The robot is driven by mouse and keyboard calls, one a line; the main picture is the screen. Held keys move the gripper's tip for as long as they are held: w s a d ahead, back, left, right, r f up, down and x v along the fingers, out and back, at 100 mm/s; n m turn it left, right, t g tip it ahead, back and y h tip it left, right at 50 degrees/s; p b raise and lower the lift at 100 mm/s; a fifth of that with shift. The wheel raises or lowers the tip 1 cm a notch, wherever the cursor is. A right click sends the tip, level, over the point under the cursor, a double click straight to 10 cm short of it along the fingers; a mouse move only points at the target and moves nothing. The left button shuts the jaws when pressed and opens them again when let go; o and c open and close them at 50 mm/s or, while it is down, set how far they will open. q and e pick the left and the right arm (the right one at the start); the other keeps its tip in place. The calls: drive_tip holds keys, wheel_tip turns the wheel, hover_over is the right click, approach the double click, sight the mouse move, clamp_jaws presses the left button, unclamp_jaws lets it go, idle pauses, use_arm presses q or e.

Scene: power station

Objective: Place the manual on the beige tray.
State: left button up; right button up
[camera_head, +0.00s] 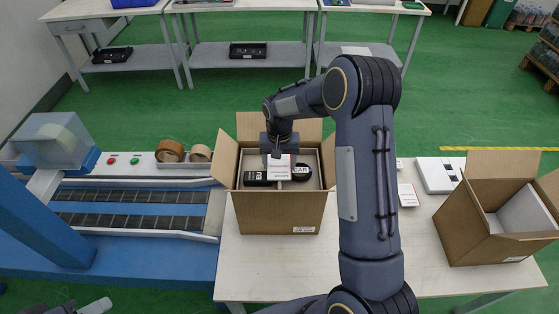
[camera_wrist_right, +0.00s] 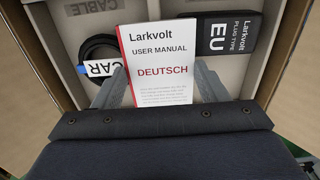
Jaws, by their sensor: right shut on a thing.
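The manual (camera_wrist_right: 163,58) is a white booklet with a red stripe, marked "USER MANUAL" and "DEUTSCH". My right gripper (camera_head: 279,155) is shut on it, with a finger at each side in the right wrist view. In the head view the manual (camera_head: 280,171) is over the beige tray (camera_head: 254,161) inside an open cardboard box. The tray (camera_wrist_right: 72,22) has compartments with a coiled black cable tagged "CAR" (camera_wrist_right: 101,68) and a black "EU" plug box (camera_wrist_right: 228,44). Whether the manual touches the tray cannot be told. My left gripper is not identifiable.
The open cardboard box (camera_head: 275,215) has its flaps spread. Another open box (camera_head: 490,220) stands at the right of the white table (camera_head: 400,275). A taping machine (camera_head: 130,210) with a blue frame stands at the left, beside tape rolls (camera_head: 171,151).

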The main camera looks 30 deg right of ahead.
sight(280, 166)
drive_tip(key=o, duration=1)
drive_tip(key=shift+f, duration=0.1)
wheel_tip(280, 166, up, 12)
drive_tip(key=s+r+t+y, duration=0.2)
drive_tip(key=s+r, duration=0.4)
drive_tip(key=s, duration=0.2)
drive_tip(key=s+a+n+t, duration=0.1)
drive_tip(key=s+a, duration=0.1)
drive_tip(key=s, duration=0.5)
drive_tip(key=s+a+n+t+y, duration=0.1)
drive_tip(key=s+a, duration=0.1)
drive_tip(key=s, duration=0.5)
drive_tip(key=s+a+n+t, duration=0.1)
drive_tip(key=s+a, duration=0.1)
drive_tip(key=s, duration=0.5)
drive_tip(key=shift+s+a+f+n+t+y, duration=0.1)
drive_tip(key=shift+s+a+n+t+y, duration=0.2)
drive_tip(key=shift+s+y, duration=0.1)
